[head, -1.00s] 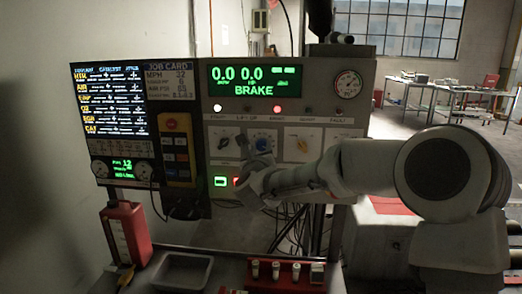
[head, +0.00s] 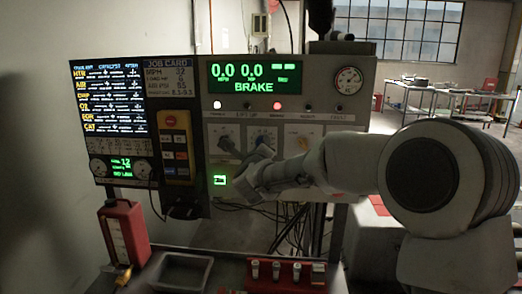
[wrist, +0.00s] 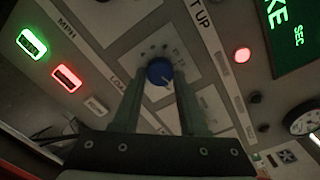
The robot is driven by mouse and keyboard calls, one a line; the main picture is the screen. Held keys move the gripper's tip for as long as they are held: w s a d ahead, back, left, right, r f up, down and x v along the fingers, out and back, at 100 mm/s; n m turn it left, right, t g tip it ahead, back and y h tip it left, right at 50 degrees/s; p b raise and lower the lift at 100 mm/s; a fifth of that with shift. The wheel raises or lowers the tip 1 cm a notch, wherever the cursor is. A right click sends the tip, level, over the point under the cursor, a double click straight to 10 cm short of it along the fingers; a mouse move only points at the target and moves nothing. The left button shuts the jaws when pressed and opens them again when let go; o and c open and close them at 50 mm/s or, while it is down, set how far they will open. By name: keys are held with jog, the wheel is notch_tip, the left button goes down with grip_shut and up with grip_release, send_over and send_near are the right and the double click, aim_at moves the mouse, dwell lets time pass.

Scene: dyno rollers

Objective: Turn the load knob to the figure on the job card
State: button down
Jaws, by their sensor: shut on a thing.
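The load knob (wrist: 158,71) is a round blue knob with a pale mark on a white dial plate on the console. In the wrist view it sits between the two fingertips of my gripper (wrist: 157,75), which is shut on it.
A lit green button (head: 219,180) is below; a red one (wrist: 67,78) shows in the wrist view. The display (head: 254,77) reads BRAKE.

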jog(key=n+p, duration=0.5)
jog(key=n, duration=0.9)
jog(key=n+h+p, duration=0.1)
jog(key=n+p, duration=0.4)
jog(key=n, duration=0.9)
jog(key=shift+a+r+h, duration=0.1)
jog(key=shift+a+h, duration=0.05)
jog(key=shift+h, duration=0.15)
jog(key=shift+n, duration=0.3)
jog(key=shift+c, duration=2.2)
grip_release()
jog(key=shift+s, duration=0.1)
